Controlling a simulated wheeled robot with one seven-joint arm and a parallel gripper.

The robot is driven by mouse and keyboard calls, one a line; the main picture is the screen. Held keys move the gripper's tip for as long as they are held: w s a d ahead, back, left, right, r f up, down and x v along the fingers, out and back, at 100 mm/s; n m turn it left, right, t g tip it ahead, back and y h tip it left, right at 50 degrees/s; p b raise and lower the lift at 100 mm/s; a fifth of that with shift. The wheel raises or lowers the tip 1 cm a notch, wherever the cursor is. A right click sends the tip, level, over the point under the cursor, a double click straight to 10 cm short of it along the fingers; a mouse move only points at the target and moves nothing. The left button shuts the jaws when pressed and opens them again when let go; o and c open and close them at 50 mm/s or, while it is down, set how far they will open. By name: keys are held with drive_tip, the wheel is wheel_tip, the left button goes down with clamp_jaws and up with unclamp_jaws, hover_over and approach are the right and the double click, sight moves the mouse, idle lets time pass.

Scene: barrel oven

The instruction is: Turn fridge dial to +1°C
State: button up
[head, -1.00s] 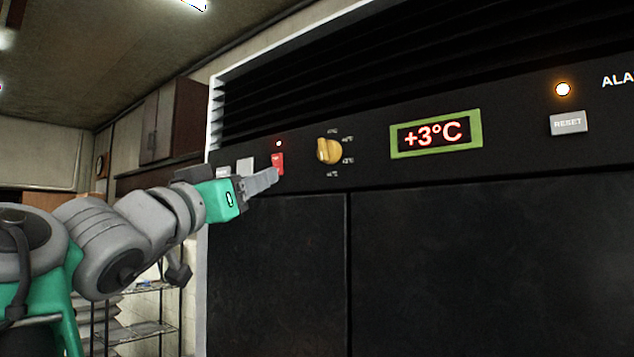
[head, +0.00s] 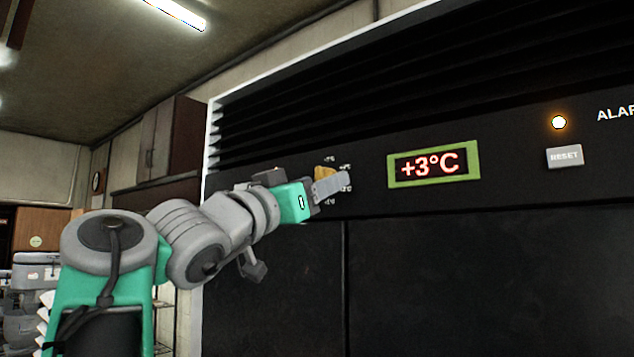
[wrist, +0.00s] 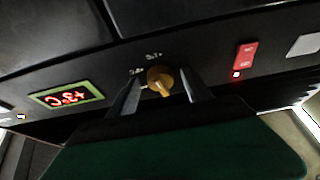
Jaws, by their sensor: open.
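The yellow fridge dial (head: 325,172) is on the black control panel, partly hidden behind my gripper (head: 335,186) in the head view. In the wrist view the dial (wrist: 160,80) lies between the two fingers of my open gripper (wrist: 160,88), with a gap visible on each side. Whether a finger touches it cannot be told. Small white temperature marks stand around the dial, some of them hidden. The green-framed display (head: 434,164) to the right of the dial reads +3°C; it also shows in the wrist view (wrist: 66,97), upside down.
A red switch (wrist: 244,57) with a lit red lamp and a pale button (wrist: 303,45) are beside the dial in the wrist view. At right in the head view are a lit orange alarm lamp (head: 559,122) and a RESET button (head: 565,157). Dark vent slats run above the panel.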

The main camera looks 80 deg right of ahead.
drive_tip(key=shift+c, duration=0.5)
clamp_jaws()
drive_tip(key=shift+w+m+g+y+p, duration=0.1)
drive_tip(key=shift+m+g+y+p, duration=0.3)
drive_tip(key=shift+m, duration=0.65)
drive_tip(key=shift+w+m+g+y+b, duration=0.1)
drive_tip(key=shift+m+g+y, duration=0.1)
drive_tip(key=shift+m+g, duration=0.65)
drive_tip(key=shift+o, duration=0.5)
unclamp_jaws()
drive_tip(key=shift+t, duration=0.25)
drive_tip(key=b+v, duration=0.2)
drive_tip(key=v, duration=0.5)
drive_tip(key=shift+a, duration=0.3)
drive_tip(key=shift+w+f, duration=0.15)
